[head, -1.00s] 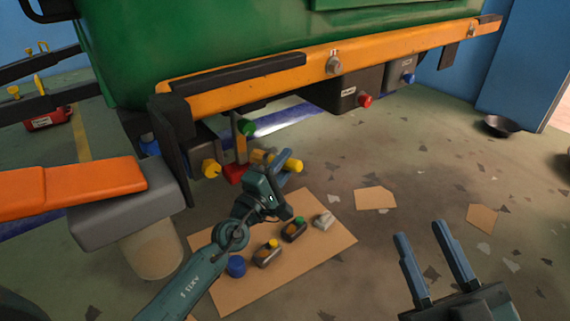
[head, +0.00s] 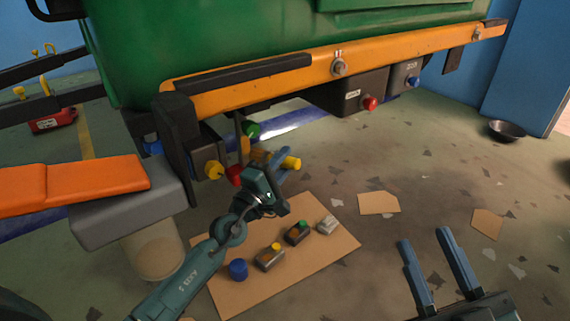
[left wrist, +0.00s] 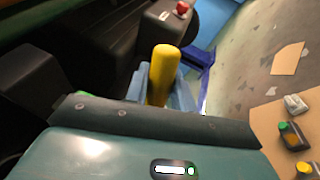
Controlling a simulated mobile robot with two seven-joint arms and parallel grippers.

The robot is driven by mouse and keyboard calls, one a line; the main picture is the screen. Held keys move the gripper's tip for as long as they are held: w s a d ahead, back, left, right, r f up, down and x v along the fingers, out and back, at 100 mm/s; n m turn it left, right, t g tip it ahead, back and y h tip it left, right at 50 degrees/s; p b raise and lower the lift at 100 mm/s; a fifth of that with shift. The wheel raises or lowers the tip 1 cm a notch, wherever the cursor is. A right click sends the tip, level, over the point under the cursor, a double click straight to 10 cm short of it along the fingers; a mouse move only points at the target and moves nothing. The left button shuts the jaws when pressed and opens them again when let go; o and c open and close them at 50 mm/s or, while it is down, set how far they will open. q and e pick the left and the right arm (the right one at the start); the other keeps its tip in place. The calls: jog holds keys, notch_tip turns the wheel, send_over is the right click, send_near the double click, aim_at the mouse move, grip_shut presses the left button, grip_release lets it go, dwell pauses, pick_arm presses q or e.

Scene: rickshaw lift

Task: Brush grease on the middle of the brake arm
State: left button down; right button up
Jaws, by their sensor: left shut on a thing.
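My left gripper (head: 283,160) is shut on a yellow cylindrical handle (head: 291,162), low under the orange beam of the green vehicle. The handle also shows upright between my blue fingers in the left wrist view (left wrist: 161,75). Any bristles are hidden, so I cannot confirm that it is the brush. Beside the gripper, under the beam, are a green knob (head: 251,129), a yellow knob (head: 214,170) and a red part (head: 234,174). I cannot tell which piece is the brake arm or whether the held thing touches it. My right gripper (head: 424,238) is open and empty over the floor.
A cardboard sheet (head: 325,256) on the floor holds a blue-capped item (head: 238,269), a yellow-capped container (head: 269,258), a green-capped container (head: 297,233) and a pale block (head: 327,225). A dark bowl (head: 508,131) stands at right.

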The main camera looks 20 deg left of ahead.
pick_arm(q)
jog(key=shift+s+a, duration=0.1)
jog(key=shift+s+d+p, duration=0.1)
jog(key=shift+d+p, duration=0.2)
jog(key=shift+p, duration=0.2)
dwell(0.9)
jog(key=shift+s+d+r+p, duration=0.1)
jog(key=shift+s+d+p, duration=0.1)
jog(key=shift+d+p, duration=0.1)
jog(key=shift+s+d+p, duration=0.7)
jog(key=shift+s+d, duration=0.15)
jog(key=shift+d, duration=0.2)
jog(key=shift+s+d+p, duration=0.65)
jog(key=shift+s+d, duration=0.15)
jog(key=shift+d, duration=0.25)
